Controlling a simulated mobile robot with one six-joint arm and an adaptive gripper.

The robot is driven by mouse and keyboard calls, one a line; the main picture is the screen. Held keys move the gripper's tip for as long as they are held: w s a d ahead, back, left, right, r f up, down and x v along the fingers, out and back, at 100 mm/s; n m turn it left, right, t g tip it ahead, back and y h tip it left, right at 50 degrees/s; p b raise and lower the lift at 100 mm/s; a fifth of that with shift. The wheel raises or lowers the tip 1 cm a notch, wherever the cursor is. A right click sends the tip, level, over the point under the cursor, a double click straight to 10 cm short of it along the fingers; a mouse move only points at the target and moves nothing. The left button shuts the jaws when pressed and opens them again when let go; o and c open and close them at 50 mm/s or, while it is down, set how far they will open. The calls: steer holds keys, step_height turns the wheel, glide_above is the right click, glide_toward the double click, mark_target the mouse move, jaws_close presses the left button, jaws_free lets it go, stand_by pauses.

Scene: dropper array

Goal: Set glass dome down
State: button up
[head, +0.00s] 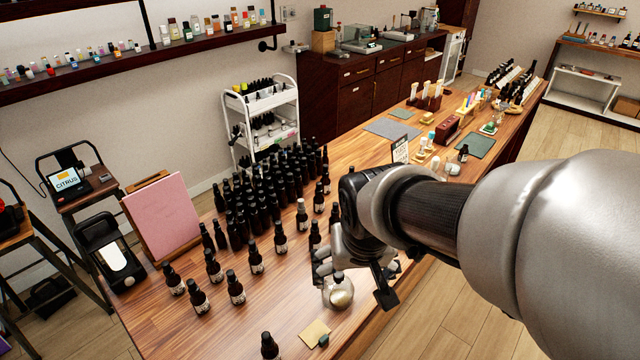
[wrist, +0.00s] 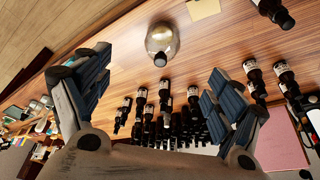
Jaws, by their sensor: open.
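The glass dome (head: 338,295) is clear with a pale round base showing inside, and it stands upright on the wooden counter near its front edge. In the wrist view the glass dome (wrist: 162,41) is beyond the fingertips, with bare counter around it. My gripper (wrist: 155,75) is open and empty, its two fingers spread wide with the dome between and ahead of them. In the head view my gripper (head: 350,280) is just behind and beside the dome, partly covering its top. Whether a finger touches the glass cannot be told there.
Many dark dropper bottles (head: 265,200) crowd the counter behind, with several loose ones in front. One bottle (head: 269,345) stands left of the dome, near a tan paper (head: 314,333) and a small dark green item (head: 323,341). A pink board (head: 162,217) stands at left.

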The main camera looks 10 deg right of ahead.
steer(key=s+r+n, duration=0.1)
steer(key=s+r, duration=0.4)
steer(key=s, duration=0.8)
steer(key=shift+s+r+t+y, duration=0.15)
steer(key=shift+s+t+y, duration=0.15)
steer(key=shift+s+t, duration=0.1)
